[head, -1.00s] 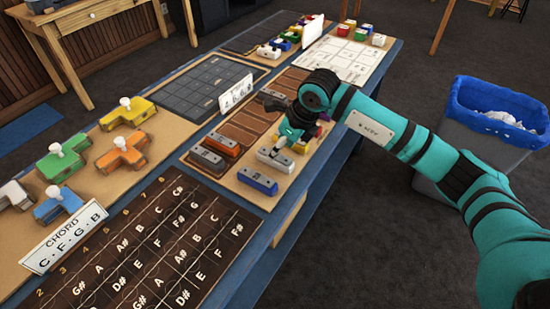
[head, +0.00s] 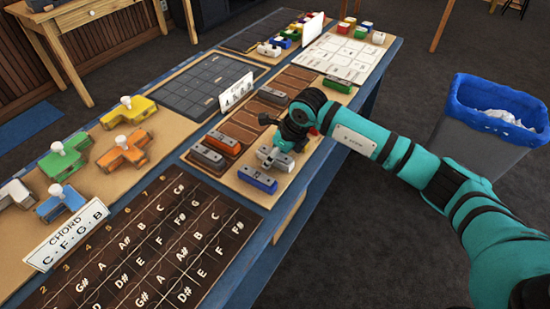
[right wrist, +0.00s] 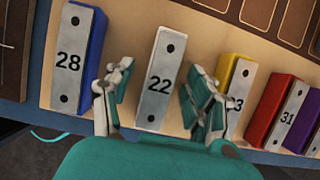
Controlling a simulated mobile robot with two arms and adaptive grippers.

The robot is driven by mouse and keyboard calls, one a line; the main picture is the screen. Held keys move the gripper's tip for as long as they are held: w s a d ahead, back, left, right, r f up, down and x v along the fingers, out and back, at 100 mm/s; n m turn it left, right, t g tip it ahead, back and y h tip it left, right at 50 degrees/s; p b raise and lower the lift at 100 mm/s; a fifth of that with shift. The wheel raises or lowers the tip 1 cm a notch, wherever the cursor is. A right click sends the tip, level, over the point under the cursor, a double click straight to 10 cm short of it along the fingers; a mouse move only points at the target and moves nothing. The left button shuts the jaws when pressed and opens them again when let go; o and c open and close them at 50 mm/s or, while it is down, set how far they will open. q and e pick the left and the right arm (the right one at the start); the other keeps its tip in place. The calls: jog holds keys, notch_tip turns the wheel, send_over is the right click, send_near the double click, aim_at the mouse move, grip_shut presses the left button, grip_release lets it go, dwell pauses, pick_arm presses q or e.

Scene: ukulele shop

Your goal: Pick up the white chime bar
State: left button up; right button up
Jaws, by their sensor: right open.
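The white chime bar (right wrist: 160,80) has a silver top plate marked 22 and lies flat on the light wooden board. My right gripper (right wrist: 161,82) is open, with one finger on each side of the bar in the right wrist view. I cannot tell whether the fingers touch it. My left gripper is not in view.
A blue bar marked 28 (right wrist: 75,58) lies left of the white one. Yellow (right wrist: 236,85), red (right wrist: 262,108) and purple (right wrist: 291,116) bars lie to its right. An orange bar (head: 221,141) lies further in. A blue-lined bin (head: 490,120) stands right of the table.

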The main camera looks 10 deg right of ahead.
grip_shut()
dwell(0.3)
